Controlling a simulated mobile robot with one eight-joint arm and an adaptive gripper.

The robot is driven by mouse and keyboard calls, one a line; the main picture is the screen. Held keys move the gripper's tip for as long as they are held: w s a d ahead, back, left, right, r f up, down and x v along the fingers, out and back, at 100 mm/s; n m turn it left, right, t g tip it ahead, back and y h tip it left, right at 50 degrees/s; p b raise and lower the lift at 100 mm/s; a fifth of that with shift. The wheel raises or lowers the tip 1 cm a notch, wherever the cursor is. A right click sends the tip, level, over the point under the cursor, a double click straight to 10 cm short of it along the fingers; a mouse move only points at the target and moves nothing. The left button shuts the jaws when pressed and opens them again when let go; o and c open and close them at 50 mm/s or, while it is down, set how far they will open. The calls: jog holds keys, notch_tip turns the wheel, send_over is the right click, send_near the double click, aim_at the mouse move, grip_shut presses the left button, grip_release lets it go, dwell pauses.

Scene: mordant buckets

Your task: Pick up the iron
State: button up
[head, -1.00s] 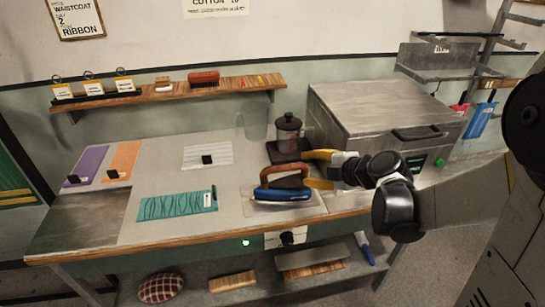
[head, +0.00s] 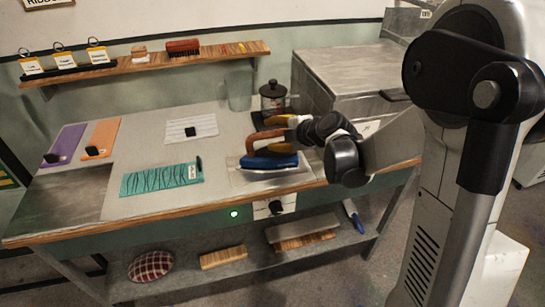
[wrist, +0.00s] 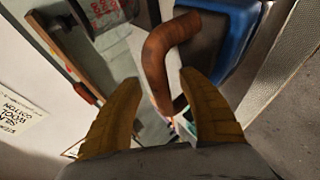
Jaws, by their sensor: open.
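The iron (head: 270,161) has a blue body and a brown curved handle, and rests on a light plate (head: 262,180) near the table's front edge. In the wrist view its handle (wrist: 157,62) runs between and beyond the yellow fingers, and its blue body (wrist: 237,38) is at upper right. My gripper (head: 285,132) is open at the right of the iron, its yellow fingers around the level of the handle. In the wrist view the open fingers (wrist: 160,100) have the handle's lower end close to the right finger. I cannot tell whether they touch.
A lidded glass jar (head: 273,97) stands just behind the iron. A large metal box (head: 345,80) is at the back right. A teal cloth (head: 160,179) lies to the left.

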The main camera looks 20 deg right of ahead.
grip_shut()
